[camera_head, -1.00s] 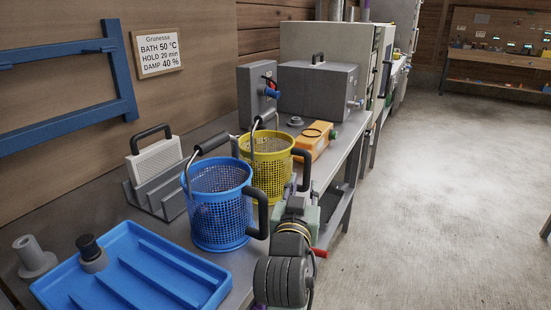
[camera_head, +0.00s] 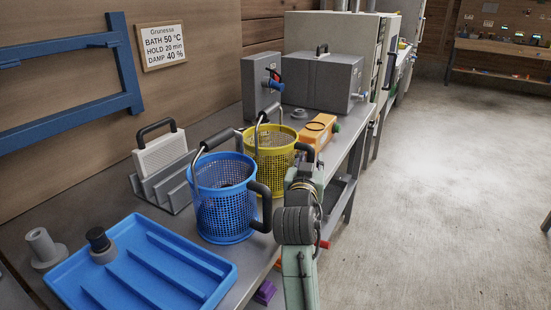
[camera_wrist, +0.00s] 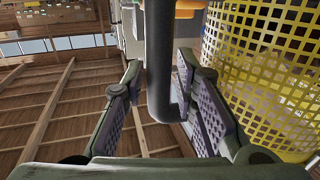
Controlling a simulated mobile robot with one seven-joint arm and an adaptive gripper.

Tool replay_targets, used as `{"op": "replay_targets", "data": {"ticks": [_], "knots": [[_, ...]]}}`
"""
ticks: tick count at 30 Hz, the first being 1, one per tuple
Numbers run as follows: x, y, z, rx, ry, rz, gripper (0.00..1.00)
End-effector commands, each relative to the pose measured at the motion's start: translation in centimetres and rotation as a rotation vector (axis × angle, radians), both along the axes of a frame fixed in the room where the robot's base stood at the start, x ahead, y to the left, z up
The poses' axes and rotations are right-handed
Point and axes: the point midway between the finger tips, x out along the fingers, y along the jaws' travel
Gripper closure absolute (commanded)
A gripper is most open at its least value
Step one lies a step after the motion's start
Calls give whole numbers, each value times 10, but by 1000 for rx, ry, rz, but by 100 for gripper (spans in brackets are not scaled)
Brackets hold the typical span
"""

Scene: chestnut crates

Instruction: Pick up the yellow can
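The yellow can (camera_head: 270,152) is a perforated basket standing upright on the grey bench, behind the blue one. It has a wire bail with a dark grip and a black side handle on its right. In the wrist view its yellow mesh wall (camera_wrist: 265,75) fills the right side, and the black side handle (camera_wrist: 160,60) runs down between my fingers. My gripper (camera_wrist: 158,85) is open around this handle, with a gap on the left; I cannot tell whether the right pad touches. In the head view my gripper (camera_head: 303,176) is at the can's right, partly hidden by my wrist.
A blue perforated can (camera_head: 223,210) stands close in front. A blue ribbed tray (camera_head: 215,270) lies at the front left. An orange box (camera_head: 318,130) and grey machines (camera_head: 320,85) stand behind the can. Open floor (camera_head: 450,190) lies right of the bench.

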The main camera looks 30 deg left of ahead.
Motion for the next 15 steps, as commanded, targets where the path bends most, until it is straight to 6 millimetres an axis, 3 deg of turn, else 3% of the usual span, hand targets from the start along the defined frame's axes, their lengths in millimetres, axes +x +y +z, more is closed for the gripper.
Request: {"op": "replay_targets", "data": {"ticks": [3,15], "knots": [[0,0,0,0,0,0,74],[-1,0,0,0,0,0,100]]}}
